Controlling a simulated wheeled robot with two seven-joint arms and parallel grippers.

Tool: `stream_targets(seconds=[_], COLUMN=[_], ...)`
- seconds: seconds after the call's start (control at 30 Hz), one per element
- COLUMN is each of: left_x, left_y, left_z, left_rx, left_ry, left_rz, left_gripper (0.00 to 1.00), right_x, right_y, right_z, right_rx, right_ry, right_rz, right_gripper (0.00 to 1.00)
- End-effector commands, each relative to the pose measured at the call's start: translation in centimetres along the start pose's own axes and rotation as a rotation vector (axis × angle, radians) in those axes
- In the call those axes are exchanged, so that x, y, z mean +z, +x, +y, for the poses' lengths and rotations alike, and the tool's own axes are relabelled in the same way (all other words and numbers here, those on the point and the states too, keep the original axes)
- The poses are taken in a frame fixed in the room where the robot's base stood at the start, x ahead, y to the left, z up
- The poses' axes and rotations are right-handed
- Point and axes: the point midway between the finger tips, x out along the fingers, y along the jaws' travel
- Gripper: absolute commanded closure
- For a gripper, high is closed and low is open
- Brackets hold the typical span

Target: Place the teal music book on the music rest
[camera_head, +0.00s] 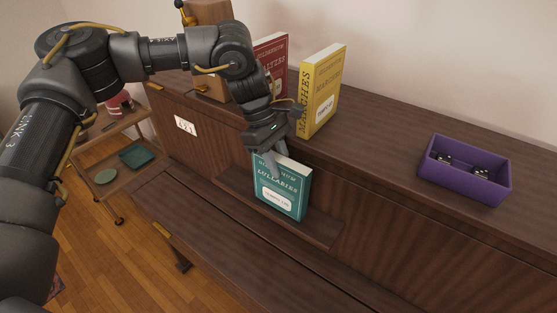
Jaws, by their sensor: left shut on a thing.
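The teal music book (283,190), titled "Lullabies", is upright at the music rest (322,230), a narrow wooden ledge on the piano's front. Its cover faces outward. I cannot tell whether its lower edge touches the ledge. My left gripper (272,163) comes down from above and is shut on the top edge of the book. The fingers partly cover the book's upper left. My right gripper is not in view.
A purple box (465,186) with dark items sits at right. A wooden cart (108,160) stands at left. The closed keyboard lid (215,235) is clear.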

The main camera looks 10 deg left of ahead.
Motion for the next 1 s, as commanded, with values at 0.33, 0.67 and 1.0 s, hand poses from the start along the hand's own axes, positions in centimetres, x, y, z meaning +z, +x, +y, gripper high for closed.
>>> stream_targets(seconds=[0.33, 0.67, 1.0], left_x=[0.0, 0.3, 0.5], left_y=[0.0, -3.6, -10.9], left_z=[-0.1, 0.1, 0.1], left_rx=[-0.002, 0.005, 0.002], left_ry=[-0.001, 0.000, -0.002], left_rz=[0.001, 0.001, 0.002], left_gripper=[0.62, 0.62, 0.62], right_x=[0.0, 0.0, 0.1], right_y=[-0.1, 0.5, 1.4], right_z=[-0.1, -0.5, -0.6], right_rx=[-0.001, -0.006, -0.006], right_ry=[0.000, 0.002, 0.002], right_rz=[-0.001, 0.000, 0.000], right_gripper=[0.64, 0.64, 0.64])
